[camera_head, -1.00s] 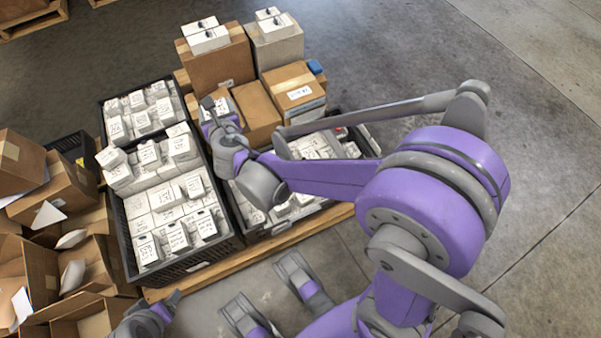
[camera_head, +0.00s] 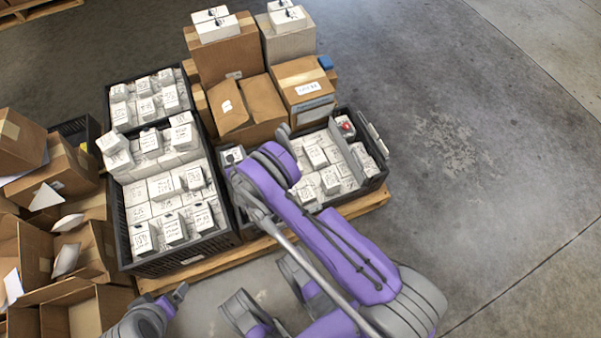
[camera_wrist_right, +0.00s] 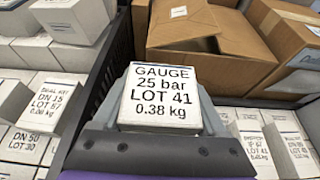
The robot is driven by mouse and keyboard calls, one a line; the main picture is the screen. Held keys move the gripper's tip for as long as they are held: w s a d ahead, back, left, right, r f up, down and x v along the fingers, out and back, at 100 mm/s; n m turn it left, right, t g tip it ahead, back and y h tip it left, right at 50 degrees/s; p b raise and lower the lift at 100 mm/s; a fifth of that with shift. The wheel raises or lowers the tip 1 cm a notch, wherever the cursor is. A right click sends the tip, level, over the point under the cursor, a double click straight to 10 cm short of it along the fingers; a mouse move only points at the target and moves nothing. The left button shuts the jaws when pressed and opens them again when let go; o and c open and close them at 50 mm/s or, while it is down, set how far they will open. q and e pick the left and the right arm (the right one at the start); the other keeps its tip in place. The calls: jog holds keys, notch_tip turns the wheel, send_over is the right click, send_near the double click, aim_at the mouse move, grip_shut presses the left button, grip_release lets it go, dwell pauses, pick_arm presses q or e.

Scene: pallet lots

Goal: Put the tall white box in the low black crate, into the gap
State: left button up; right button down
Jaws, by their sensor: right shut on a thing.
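A white box (camera_wrist_right: 165,98) labelled GAUGE 25 bar LOT 41 is between the fingers of my right gripper (camera_wrist_right: 166,112), which is shut on it. In the head view, my right arm covers most of this gripper, and a white box top (camera_head: 232,156) shows just beside it. The low black crate (camera_head: 362,192) stands on the pallet's near right, holding many white boxes. The right gripper is at the crate's left part, beside the taller crate. My arm hides that part, so I cannot make out the gap. My left gripper (camera_head: 180,292) is low at the left, its opening unclear.
A fuller black crate (camera_head: 190,260) stands left of the low crate, with another behind it (camera_head: 122,130). Brown cartons (camera_head: 305,85) stack behind the low crate, one with raised flaps (camera_head: 255,100). Open cartons (camera_head: 70,310) crowd the left. The floor at right is clear.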

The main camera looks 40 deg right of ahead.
jog(key=f, duration=0.2)
jog(key=shift+s+f, duration=0.35)
notch_tip(320, 180, down, 10)
jog(key=b, duration=0.3)
jog(key=shift+c, duration=1)
grip_release()
pick_arm(q)
jog(key=shift+s+x, duration=0.2)
jog(key=shift+x, duration=0.9)
jog(key=shift+s+f, duration=0.1)
pick_arm(e)
jog(key=shift+s+r, duration=0.1)
